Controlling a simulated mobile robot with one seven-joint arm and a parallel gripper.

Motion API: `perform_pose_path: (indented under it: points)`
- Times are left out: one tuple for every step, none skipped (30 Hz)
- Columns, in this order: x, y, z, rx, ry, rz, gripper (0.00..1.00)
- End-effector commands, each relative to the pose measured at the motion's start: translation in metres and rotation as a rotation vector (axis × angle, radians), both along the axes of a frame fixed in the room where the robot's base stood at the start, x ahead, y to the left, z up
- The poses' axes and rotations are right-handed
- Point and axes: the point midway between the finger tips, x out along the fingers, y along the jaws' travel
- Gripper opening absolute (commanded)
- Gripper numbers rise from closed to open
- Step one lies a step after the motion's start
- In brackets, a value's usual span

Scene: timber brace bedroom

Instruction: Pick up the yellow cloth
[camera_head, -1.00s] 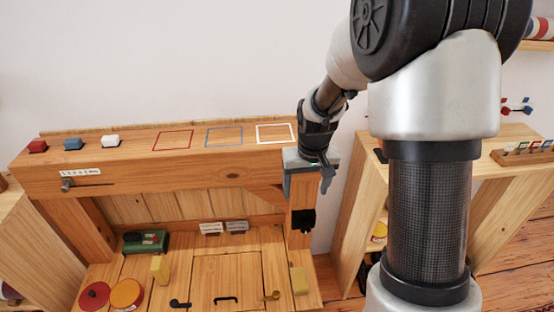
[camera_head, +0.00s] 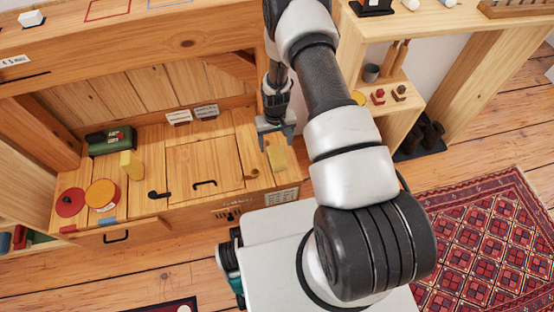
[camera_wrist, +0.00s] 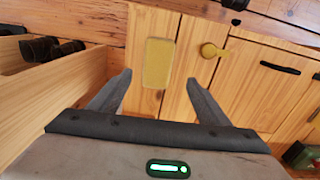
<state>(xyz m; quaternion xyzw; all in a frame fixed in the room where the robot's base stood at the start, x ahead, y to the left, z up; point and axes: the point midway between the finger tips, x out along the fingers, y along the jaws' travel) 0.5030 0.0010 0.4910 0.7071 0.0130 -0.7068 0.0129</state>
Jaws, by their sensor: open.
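A flat yellow rectangle, which looks like the yellow cloth (camera_head: 277,158), lies at the right end of the wooden bench top. In the wrist view the cloth (camera_wrist: 157,63) shows as a dull yellow patch ahead of my fingers, roughly centred between them. My gripper (camera_head: 275,138) is open and empty, just behind and above the cloth in the head view. In the wrist view both fingers of my gripper (camera_wrist: 158,80) are spread wide, apart from the cloth.
A brass-coloured knob (camera_head: 250,174) is just left of the cloth, and it also shows in the wrist view (camera_wrist: 210,50). A yellow block (camera_head: 131,165), red disc (camera_head: 70,202), orange disc (camera_head: 101,194) and green box (camera_head: 110,141) are further left. A shelf unit (camera_head: 400,125) stands at right.

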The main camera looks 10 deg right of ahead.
Motion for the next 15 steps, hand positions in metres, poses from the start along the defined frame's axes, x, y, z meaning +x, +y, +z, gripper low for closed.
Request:
perform_pose_path:
  points:
    - [-0.001,0.0,-0.015,0.0,0.002,0.0,0.7]
    - [-0.001,0.0,-0.019,0.0,0.002,0.0,0.7]
    - [-0.001,0.0,-0.025,0.0,0.002,0.0,0.7]
    - [-0.001,0.0,-0.029,0.0,0.002,0.0,0.7]
    - [-0.001,0.0,-0.033,0.0,0.002,0.0,0.7]
    - [0.0,0.0,-0.036,0.0,0.001,0.0,0.7]
    - [0.0,0.0,-0.037,0.0,0.001,0.0,0.7]
    - [0.0,0.0,-0.039,0.0,0.001,0.0,0.7]
    - [0.0,0.0,-0.04,0.0,0.001,0.0,0.7]
    - [0.0,0.0,-0.041,0.0,0.001,0.0,0.7]
    - [-0.001,-0.001,-0.042,0.0,0.001,0.0,0.7]
    - [-0.001,-0.001,-0.045,0.0,0.001,0.0,0.7]
    - [-0.001,-0.001,-0.047,0.0,0.001,0.0,0.7]
    - [-0.001,-0.002,-0.05,0.0,0.001,0.0,0.7]
    - [-0.001,-0.003,-0.055,0.0,0.001,0.0,0.7]
